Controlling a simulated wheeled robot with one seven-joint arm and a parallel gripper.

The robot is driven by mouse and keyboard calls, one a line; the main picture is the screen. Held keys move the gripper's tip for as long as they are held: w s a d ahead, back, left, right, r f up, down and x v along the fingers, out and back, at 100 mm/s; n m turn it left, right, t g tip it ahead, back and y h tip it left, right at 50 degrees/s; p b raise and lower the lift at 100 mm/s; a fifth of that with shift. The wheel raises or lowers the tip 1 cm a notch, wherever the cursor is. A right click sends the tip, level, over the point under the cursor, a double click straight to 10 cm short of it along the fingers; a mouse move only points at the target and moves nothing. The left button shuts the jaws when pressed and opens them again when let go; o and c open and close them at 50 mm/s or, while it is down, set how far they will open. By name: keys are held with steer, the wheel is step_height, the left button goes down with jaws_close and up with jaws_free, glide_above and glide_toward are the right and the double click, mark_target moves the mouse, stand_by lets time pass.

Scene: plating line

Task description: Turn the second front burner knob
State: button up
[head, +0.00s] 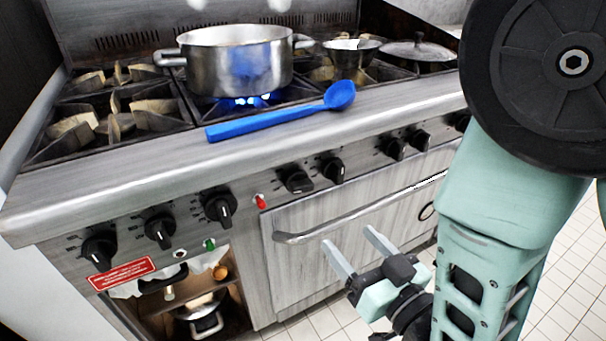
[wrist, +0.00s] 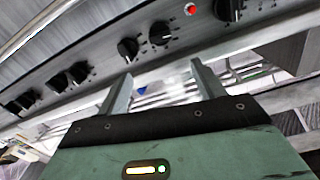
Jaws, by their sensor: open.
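The range's front panel carries a row of black knobs. Counting from the left in the head view, the first knob (head: 99,250) is followed by the second knob (head: 160,231) and third knob (head: 218,206). Beyond a red light (head: 260,201) are a pair of knobs, one (head: 296,179) and its neighbour (head: 332,169); this pair also shows in the wrist view (wrist: 160,33) (wrist: 128,48). I cannot tell which knob the task means. My gripper (head: 350,240) is open and empty in front of the oven door, below that pair, touching no knob. It also shows in the wrist view (wrist: 160,72).
A steel pot (head: 238,65) stands over a lit blue flame. A blue spoon (head: 280,112) lies across the range's front edge. The oven door handle (head: 350,215) sticks out below the knobs. An open shelf with a pot (head: 200,318) is at lower left.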

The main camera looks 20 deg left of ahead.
mark_target(305, 188)
steer(key=x, duration=1.7)
steer(key=shift+w+a, duration=0.1)
steer(key=shift+a, duration=0.15)
steer(key=c, duration=0.9)
